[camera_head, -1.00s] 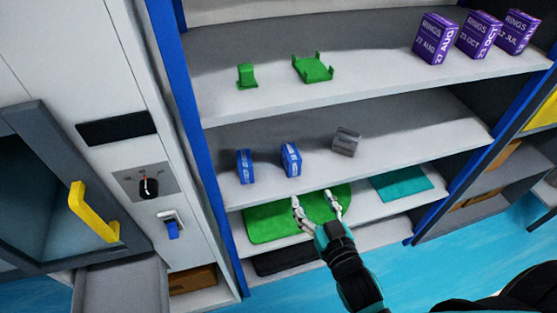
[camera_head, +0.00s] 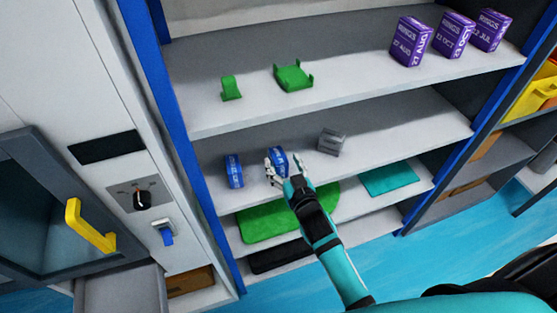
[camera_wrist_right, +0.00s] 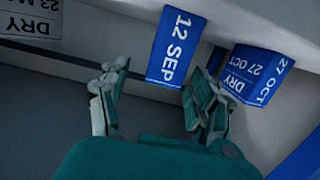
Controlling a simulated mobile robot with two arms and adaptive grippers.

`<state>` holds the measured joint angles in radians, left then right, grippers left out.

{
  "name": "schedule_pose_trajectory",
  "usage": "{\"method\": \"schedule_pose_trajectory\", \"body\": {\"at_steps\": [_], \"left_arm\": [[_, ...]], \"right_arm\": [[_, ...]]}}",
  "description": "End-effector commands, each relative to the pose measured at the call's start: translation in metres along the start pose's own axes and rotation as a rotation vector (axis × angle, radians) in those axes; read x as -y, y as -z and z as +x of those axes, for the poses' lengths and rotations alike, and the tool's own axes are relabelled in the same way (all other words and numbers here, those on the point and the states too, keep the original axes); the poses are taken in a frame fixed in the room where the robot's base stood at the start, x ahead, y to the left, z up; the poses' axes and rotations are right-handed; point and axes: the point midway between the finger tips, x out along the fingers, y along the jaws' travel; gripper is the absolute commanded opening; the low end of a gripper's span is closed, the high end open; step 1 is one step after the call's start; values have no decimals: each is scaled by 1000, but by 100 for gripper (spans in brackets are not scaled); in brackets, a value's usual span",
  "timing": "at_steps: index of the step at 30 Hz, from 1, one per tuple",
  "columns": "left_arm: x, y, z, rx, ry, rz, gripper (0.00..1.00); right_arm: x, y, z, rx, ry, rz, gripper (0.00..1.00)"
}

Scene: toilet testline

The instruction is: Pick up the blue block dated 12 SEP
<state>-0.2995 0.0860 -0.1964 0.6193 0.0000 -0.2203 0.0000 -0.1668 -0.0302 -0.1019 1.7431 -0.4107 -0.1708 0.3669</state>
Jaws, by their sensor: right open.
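The blue block dated 12 SEP (camera_wrist_right: 175,47) stands on the middle shelf, and in the head view it is the right one of two blue blocks (camera_head: 279,156). My right gripper (camera_head: 283,168) is open right in front of it and hides its lower part. In the right wrist view, the near end of the block shows between the fingertips of my gripper (camera_wrist_right: 153,82), closer to the right finger. I cannot tell whether that finger touches it. My left gripper is not in view.
Another blue block (camera_wrist_right: 249,75), marked 27 OCT, stands close on the left in the head view (camera_head: 234,171). A grey block (camera_head: 332,141) stands on the right. Green items and purple boxes (camera_head: 411,42) are on the shelf above; a green mat (camera_head: 262,222) lies below.

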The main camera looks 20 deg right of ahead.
Motion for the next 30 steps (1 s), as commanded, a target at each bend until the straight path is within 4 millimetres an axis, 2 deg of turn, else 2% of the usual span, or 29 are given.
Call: {"method": "schedule_pose_trajectory", "body": {"at_steps": [3, 6, 9, 16, 30], "left_arm": [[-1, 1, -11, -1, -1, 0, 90], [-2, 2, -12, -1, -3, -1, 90], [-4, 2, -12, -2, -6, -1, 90], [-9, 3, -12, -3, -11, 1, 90], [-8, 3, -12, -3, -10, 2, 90]], "right_arm": [[4, 4, 18, -1, 0, 3, 64], [3, 2, 31, 0, 0, 2, 64], [3, 1, 37, -1, 1, 2, 64], [3, 0, 37, 0, 1, 2, 62], [3, 0, 37, 0, 1, 1, 1]]}}
